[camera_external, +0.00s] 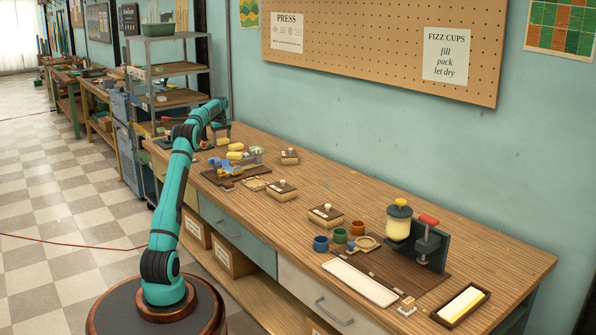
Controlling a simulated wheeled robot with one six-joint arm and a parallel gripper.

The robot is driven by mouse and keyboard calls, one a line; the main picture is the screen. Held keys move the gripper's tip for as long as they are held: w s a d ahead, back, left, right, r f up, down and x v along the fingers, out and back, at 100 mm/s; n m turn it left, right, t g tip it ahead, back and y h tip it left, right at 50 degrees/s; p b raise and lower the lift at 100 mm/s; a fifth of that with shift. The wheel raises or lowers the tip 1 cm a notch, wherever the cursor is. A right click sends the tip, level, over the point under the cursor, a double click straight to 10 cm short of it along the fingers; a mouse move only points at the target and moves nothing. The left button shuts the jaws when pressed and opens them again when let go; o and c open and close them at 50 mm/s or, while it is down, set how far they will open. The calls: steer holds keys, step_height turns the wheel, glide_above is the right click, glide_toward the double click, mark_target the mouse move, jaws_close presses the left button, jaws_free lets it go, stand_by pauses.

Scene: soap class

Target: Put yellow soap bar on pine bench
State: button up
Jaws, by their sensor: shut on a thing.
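My teal arm reaches over the far left end of the wooden workbench (345,195). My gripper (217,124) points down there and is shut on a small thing. It is too small and too closely overlapped by a pale-and-dark block to make out for certain. Yellow soap bars (236,147) lie a little to the right of the gripper and nearer the camera, by a dark board (212,176). Which bench is the pine one is not clear. A lighter wooden bench (97,92) stands further back at the left.
Several pale blocks with dark tops and knobs, such as this one (283,190), stand along the workbench. Coloured cups (321,243), a press (432,245), a white tray (359,281) and a dark-framed tray (441,317) occupy the right end. A grey shelf (168,68) rises behind the arm.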

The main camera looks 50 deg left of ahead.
mark_target(222, 139)
steer(key=o, duration=1)
steer(key=shift+f, duration=0.1)
step_height(222, 139, up, 12)
stand_by(0.4)
